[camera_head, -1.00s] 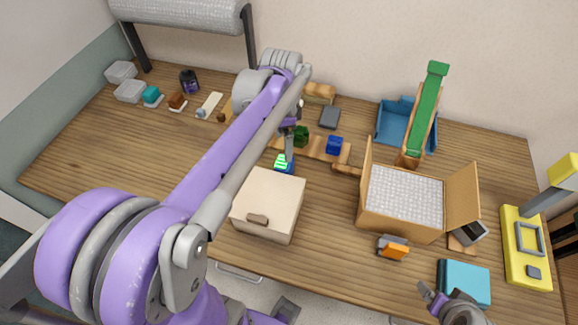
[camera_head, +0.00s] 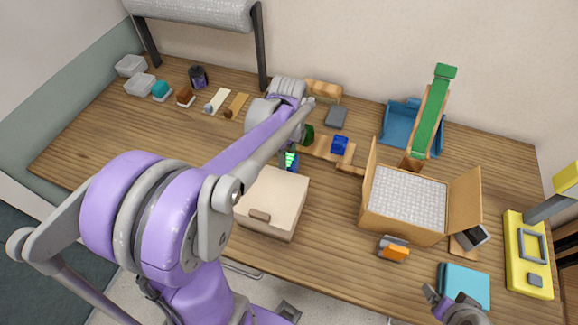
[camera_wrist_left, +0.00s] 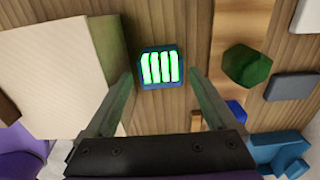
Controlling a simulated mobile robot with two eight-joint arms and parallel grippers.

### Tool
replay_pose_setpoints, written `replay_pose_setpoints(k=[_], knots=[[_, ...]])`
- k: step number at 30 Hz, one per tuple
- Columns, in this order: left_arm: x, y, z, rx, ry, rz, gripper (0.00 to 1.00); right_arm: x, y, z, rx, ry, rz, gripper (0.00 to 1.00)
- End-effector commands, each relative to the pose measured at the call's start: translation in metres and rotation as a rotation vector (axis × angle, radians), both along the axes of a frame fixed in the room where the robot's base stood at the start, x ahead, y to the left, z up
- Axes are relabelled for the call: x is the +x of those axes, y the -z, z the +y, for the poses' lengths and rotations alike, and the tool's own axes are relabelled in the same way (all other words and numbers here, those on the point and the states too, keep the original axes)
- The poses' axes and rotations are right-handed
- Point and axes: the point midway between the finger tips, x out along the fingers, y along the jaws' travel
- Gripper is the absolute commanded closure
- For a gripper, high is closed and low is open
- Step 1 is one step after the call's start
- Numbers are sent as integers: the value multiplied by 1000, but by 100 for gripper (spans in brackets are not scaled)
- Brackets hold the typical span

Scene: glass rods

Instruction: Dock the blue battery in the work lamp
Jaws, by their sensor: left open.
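The blue battery (camera_head: 290,161) with glowing green bars stands on the table just behind the beige box. In the left wrist view the battery (camera_wrist_left: 161,83) shows its barred face between the fingers. My left gripper (camera_wrist_left: 162,74) is open around or just above it; I cannot tell how deep the fingers reach. In the head view my forearm hides most of that gripper. The yellow work lamp (camera_head: 513,262), with a grey frame on its base, stands at the far right. My right gripper (camera_head: 438,300) is at the bottom right; its jaws are unclear.
The beige box (camera_head: 272,202) stands close in front of the battery. A dark green block (camera_head: 308,135) and a blue block (camera_head: 340,145) are behind. An open carton (camera_head: 405,222) and a teal book (camera_head: 464,285) lie between battery and lamp.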

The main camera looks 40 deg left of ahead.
Motion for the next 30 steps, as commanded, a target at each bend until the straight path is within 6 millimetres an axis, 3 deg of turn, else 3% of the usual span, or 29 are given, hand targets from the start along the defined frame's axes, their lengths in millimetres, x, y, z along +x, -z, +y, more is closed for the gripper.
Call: replay_pose_setpoints(k=[6, 15, 30], knots=[[1, 30, -1, 0, -1, 0, 10, 0, 0, 0, 0, 0, 0, 15], [1, 35, -1, 0, -1, 0, 10, 0, 1, 0, 0, 0, 0, 15], [1, 34, -1, 0, -1, 0, 100, 0, 0, 0, 0, 0, 0, 15]])
